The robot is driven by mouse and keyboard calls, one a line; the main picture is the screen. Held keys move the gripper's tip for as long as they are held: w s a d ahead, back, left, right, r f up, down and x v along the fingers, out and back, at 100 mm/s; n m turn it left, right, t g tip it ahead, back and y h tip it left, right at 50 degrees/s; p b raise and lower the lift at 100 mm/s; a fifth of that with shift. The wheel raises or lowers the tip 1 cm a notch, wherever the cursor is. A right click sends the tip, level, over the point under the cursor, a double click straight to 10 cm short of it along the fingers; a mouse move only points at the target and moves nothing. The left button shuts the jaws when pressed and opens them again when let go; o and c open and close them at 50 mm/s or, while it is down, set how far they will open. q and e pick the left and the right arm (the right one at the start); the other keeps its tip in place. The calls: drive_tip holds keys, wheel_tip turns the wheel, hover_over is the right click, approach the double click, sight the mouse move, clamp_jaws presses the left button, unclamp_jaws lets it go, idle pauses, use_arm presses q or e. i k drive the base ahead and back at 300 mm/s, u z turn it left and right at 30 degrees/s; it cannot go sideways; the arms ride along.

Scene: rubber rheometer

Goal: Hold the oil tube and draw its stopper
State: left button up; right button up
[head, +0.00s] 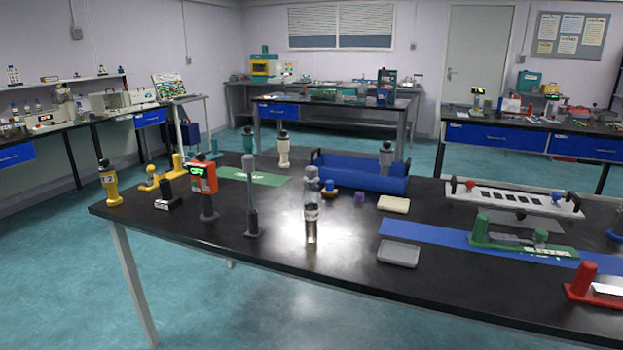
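A clear tube (311,196), which looks like the oil tube, stands upright near the middle of the black table (280,275). A grey stopper (311,172) sits in its top. A dark band shows low in the tube; its contents are too small to make out. Neither of my grippers is in view, and nothing touches the tube.
Left of the tube are a grey post (251,205) and an orange meter (204,178). The table's front left is clear.

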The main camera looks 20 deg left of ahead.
sight(310, 173)
drive_tip(key=u, duration=0.65)
drive_tip(key=k, duration=0.85)
drive_tip(key=u, duration=3.8)
drive_tip(key=i, duration=0.15)
drive_tip(key=z, duration=2.35)
drive_tip(key=i, duration=1.95)
drive_tip(key=z, duration=1.65)
drive_tip(key=i, duration=0.85)
drive_tip(key=z, duration=1)
